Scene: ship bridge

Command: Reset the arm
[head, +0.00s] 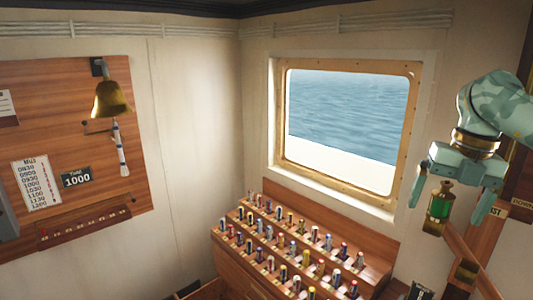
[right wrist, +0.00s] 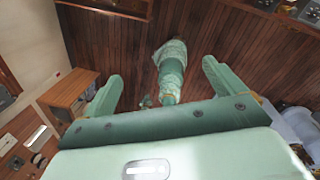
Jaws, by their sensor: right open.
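My right gripper (head: 446,212) hangs high at the right of the head view, with its pale green fingers spread and pointing down. In the right wrist view my right gripper (right wrist: 161,69) has its fingers wide apart, with no object between the tips. A small brass lantern with green glass (head: 440,204) shows between the fingers in the head view. The fingers stand clear of it on both sides, and I cannot tell its depth from the gripper. My left gripper is not in the head view.
A wooden rack (head: 255,276) with several rows of small coloured cylinders stands below the window (head: 350,125). A wooden board (head: 60,110) with a brass bell (head: 111,98) hangs on the left wall. A wooden rail (head: 470,262) is below my right gripper. The wrist view shows plank floor (right wrist: 215,40).

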